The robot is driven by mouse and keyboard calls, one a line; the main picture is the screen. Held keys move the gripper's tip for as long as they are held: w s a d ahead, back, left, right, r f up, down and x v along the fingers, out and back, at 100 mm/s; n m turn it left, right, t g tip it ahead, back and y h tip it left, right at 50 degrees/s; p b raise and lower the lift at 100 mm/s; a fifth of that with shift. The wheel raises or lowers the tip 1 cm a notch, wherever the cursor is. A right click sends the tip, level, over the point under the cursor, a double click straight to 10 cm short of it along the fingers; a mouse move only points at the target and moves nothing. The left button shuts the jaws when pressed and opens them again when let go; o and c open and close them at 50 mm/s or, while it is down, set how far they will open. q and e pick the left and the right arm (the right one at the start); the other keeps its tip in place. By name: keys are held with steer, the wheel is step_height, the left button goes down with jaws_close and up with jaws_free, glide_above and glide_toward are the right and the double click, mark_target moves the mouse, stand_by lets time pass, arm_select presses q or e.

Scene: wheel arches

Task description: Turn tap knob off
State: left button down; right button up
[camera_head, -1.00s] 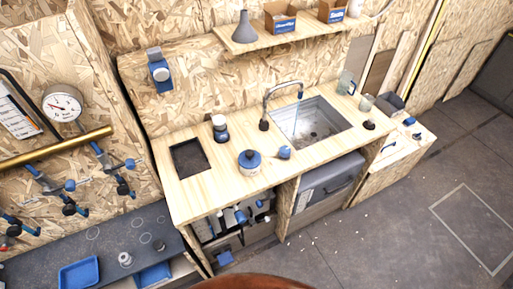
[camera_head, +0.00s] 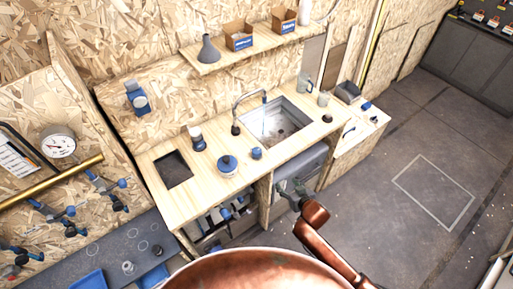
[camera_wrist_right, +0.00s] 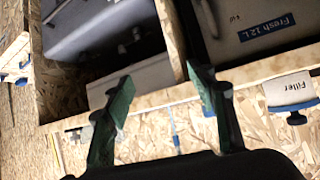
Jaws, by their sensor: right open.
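The curved metal tap (camera_head: 250,98) stands on the wooden counter at the left of the sink (camera_head: 278,122). A thin bluish line below its spout looks like running water, but it is faint. A small blue knob-like piece (camera_head: 256,153) sits on the counter in front of the sink; I cannot tell whether it is the tap knob. My right gripper (camera_head: 289,186) is in front of the counter's front edge, below and right of that piece. In the right wrist view the gripper (camera_wrist_right: 160,92) is open, with nothing between its fingers. My left gripper is out of view.
A blue-lidded pot (camera_head: 227,165) and a dark square recess (camera_head: 173,169) are on the counter's left part. A shelf (camera_head: 262,45) with boxes hangs above. In the right wrist view, a container labelled Fresh 12L (camera_wrist_right: 247,25) stands in the cabinet. Floor at right is open.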

mark_target(258, 152)
steer(key=w+a+r+n+y, duration=0.1)
steer(key=w+a+r, duration=0.1)
steer(key=a+r, duration=0.1)
steer(key=w+a+r+n+y, duration=0.1)
steer(key=w+a+r, duration=0.2)
steer(key=w+a+r+n+y, duration=0.1)
steer(key=w+a+r, duration=0.2)
steer(key=shift+w+t+y+p, duration=0.1)
steer(key=shift+t+y+p, duration=0.2)
steer(key=shift+y+p, duration=0.1)
steer(key=shift+w+a, duration=0.2)
steer(key=x, duration=0.7)
steer(key=shift+w+a+b, duration=0.1)
steer(key=shift+a+b, duration=0.1)
steer(key=shift+b, duration=0.2)
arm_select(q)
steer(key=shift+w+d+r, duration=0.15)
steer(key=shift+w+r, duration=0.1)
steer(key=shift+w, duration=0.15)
arm_select(e)
steer(key=shift+c, duration=0.5)
steer(key=c, duration=1.1)
steer(key=shift+o, duration=0.2)
